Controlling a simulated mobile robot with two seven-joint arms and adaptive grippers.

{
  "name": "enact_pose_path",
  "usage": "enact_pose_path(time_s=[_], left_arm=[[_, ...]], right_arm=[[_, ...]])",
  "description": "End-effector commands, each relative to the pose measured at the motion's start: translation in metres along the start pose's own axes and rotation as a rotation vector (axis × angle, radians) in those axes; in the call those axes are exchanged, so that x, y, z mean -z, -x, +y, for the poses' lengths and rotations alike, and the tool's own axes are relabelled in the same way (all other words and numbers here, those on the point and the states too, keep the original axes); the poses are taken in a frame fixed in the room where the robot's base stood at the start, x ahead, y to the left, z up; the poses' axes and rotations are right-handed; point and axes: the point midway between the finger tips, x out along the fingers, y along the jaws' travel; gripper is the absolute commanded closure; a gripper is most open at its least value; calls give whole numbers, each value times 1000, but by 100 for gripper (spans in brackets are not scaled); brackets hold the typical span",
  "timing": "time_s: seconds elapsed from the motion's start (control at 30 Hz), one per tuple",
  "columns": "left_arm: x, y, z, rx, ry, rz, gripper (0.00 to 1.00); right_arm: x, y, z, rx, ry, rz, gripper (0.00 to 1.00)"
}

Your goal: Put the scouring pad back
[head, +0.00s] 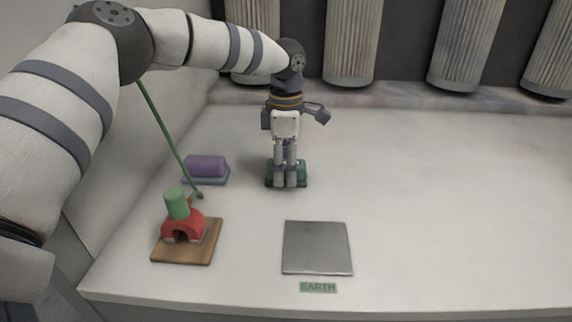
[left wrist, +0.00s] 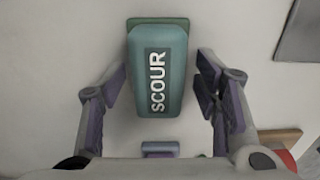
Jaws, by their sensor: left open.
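The scouring pad is a teal block (left wrist: 157,90) with a white SCOUR label, in the middle of the left wrist view. In the head view it is the dark green block (head: 302,170) on the white worktop, partly hidden by my gripper. My left gripper (head: 287,186) points down over it. In the left wrist view the two fingers of this gripper (left wrist: 160,85) are spread on either side of the pad, with gaps between them and it. Whether the fingertips reach down to the worktop I cannot tell. My right gripper is not in view.
A purple block on a grey-blue base (head: 206,168) sits left of the pad. A green rod (head: 165,130) leans there. A red arch (head: 184,226) with a green cylinder (head: 176,203) stands on a wooden board (head: 200,256). A metal plate (head: 317,247) lies behind the EARTH label (head: 318,287). The right side is clear.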

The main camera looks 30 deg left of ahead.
Motion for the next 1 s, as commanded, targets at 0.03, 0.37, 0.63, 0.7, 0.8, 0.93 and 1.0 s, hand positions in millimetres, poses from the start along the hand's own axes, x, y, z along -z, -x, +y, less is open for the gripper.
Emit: enact_pose_path(time_s=[0.03,0.37,0.63,0.7,0.8,0.93,1.0], left_arm=[[0,4,0,-2,0,-1,44],[-1,83,1,-5,1,-3,44],[0,120,0,-1,0,0,44],[0,122,0,-1,0,0,44],[0,122,0,-1,-1,0,44],[0,122,0,-1,-1,0,44],[0,121,0,0,-1,0,44]], right_arm=[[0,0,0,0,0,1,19],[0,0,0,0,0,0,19],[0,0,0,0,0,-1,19],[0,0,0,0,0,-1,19],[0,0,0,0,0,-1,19],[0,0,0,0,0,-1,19],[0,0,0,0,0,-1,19]])
